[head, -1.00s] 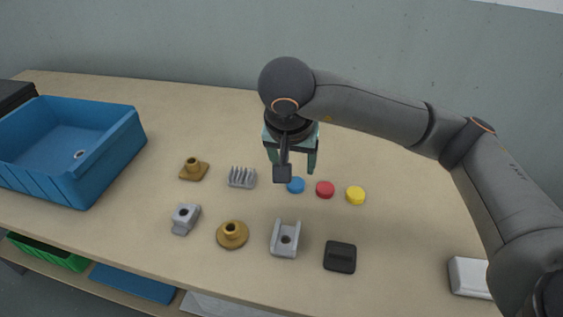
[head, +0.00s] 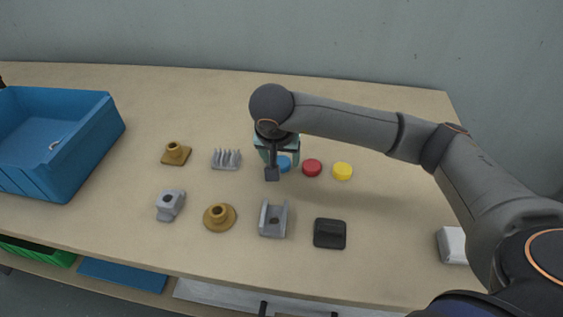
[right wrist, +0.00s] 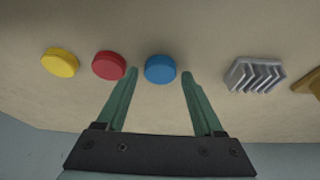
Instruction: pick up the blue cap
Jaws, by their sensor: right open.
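The blue cap (head: 284,164) lies on the table, partly hidden by my right gripper in the head view. In the right wrist view the blue cap (right wrist: 160,69) sits between the tips of the two green fingers, with a gap on each side. My right gripper (head: 277,158) is open and empty, pointing down at the cap; its fingers also show in the right wrist view (right wrist: 160,75). I cannot tell its exact height above the table. My left gripper is not in view.
A red cap (head: 312,168) lies close right of the blue one, then a yellow cap (head: 342,171). A grey finned part (head: 226,159) lies to the left. Brass and grey parts and a black square part (head: 329,233) lie in front. A blue bin (head: 85,150) stands far left.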

